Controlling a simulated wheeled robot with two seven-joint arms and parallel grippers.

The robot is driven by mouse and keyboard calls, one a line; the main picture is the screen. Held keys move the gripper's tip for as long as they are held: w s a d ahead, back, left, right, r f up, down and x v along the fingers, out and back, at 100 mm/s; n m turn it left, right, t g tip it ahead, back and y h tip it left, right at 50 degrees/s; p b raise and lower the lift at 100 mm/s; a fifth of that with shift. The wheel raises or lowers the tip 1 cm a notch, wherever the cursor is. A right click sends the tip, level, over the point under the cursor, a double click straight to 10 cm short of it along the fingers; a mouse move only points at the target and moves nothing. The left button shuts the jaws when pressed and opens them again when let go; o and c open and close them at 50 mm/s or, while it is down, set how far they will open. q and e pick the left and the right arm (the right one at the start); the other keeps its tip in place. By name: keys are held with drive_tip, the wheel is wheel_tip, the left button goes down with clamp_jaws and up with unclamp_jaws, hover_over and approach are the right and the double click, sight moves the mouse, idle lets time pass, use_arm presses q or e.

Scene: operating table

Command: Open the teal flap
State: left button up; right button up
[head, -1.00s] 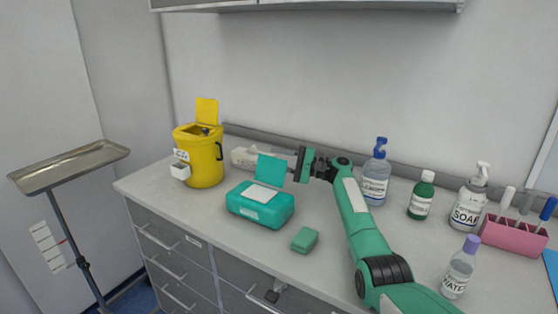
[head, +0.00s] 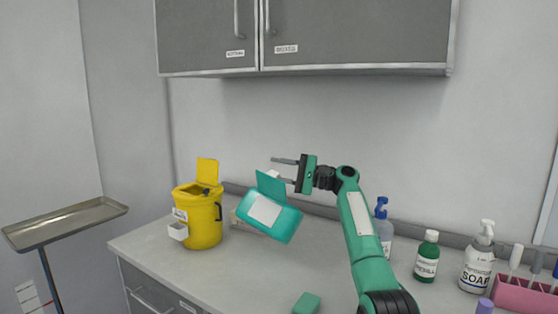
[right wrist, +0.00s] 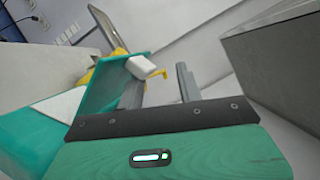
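The teal box (head: 284,226) hangs tilted above the counter in the head view, with a white panel (head: 264,210) on its upper face. Its teal flap (head: 269,187) stands open, up from the box. It also shows at the left of the right wrist view (right wrist: 105,85). My right gripper (head: 284,171) is open, fingers pointing left. The lower finger is at the flap's upper right edge; the exact contact is unclear. A small white block (right wrist: 140,66) shows at the flap's edge near the fingers. My left gripper is out of view.
A yellow bin (head: 205,222) with a raised lid stands left of the box. A teal block (head: 306,303) lies on the counter in front. Several bottles, including a green one (head: 427,258), stand right of my arm. A wall cabinet (head: 350,35) hangs above.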

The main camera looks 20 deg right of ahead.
wheel_tip(320, 180, up, 4)
idle(0.4)
drive_tip(key=b+v, duration=0.1)
drive_tip(key=v, duration=1.5)
drive_tip(key=shift+f, duration=0.2)
idle(0.8)
drive_tip(key=shift+s+a, duration=0.1)
drive_tip(key=shift+a, duration=0.05)
idle(0.6)
